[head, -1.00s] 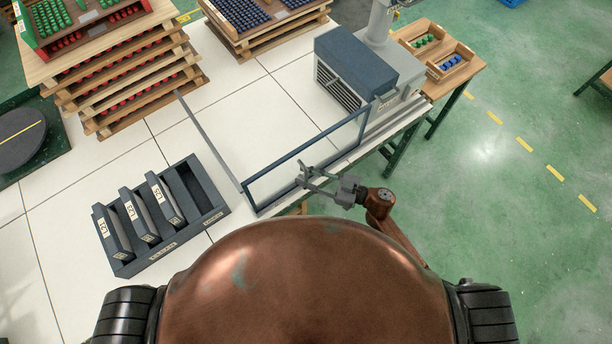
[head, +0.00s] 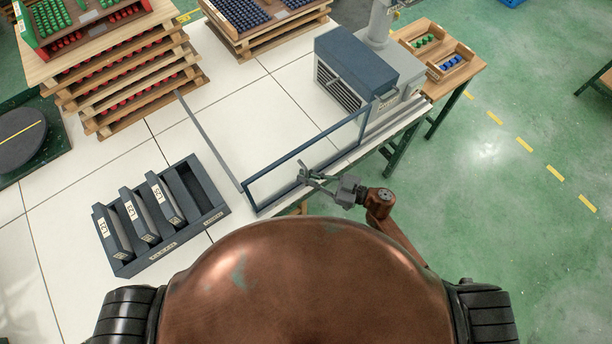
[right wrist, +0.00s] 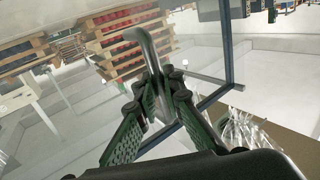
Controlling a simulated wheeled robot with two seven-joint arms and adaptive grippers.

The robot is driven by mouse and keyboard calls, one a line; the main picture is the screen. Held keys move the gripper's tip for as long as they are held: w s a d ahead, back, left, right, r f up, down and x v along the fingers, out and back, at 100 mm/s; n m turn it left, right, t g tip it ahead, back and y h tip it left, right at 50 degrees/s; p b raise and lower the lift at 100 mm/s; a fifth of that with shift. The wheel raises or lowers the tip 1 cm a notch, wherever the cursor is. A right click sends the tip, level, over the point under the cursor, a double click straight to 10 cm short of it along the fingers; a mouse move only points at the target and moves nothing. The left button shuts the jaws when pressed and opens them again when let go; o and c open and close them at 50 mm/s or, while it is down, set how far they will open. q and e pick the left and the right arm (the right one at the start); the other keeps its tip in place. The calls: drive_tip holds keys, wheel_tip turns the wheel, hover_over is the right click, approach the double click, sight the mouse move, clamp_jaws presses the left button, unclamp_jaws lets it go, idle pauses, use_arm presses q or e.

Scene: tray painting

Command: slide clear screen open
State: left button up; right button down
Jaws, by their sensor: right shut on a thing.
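The clear screen is a see-through panel in a blue-grey frame (head: 310,142). It stands upright along the front edge of the white table, left of the blue-topped machine (head: 357,57). My right gripper (head: 304,174) is at the near side of the screen. In the right wrist view its fingers (right wrist: 163,88) are shut on a curved grey handle (right wrist: 146,50). The screen's dark frame post (right wrist: 228,40) shows to the right there. My left gripper is not in view.
A dark rack (head: 214,215) with labelled upright plates stands left of the screen. A thin grey rail (head: 208,138) runs back from the screen's left end. Stacked wooden trays (head: 190,75) stand at the back left. The white table (head: 240,105) behind the screen is clear.

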drive_tip(key=b, duration=0.3)
approach(329, 149)
drive_tip(key=x, duration=0.5)
drive_tip(key=w+d+b, duration=0.2)
drive_tip(key=w+d, duration=0.1)
drive_tip(key=d, duration=0.1)
drive_tip(key=w+d+b, duration=0.3)
drive_tip(key=d, duration=0.1)
drive_tip(key=w+d+b, duration=0.3)
drive_tip(key=d, duration=0.2)
drive_tip(key=shift+w+d, duration=0.1)
drive_tip(key=shift+w, duration=0.15)
drive_tip(key=shift+w+d+r, duration=0.2)
drive_tip(key=shift+w+d, duration=0.05)
drive_tip(key=shift+d, duration=0.15)
drive_tip(key=c, duration=2)
unclamp_jaws()
drive_tip(key=v, duration=1.2)
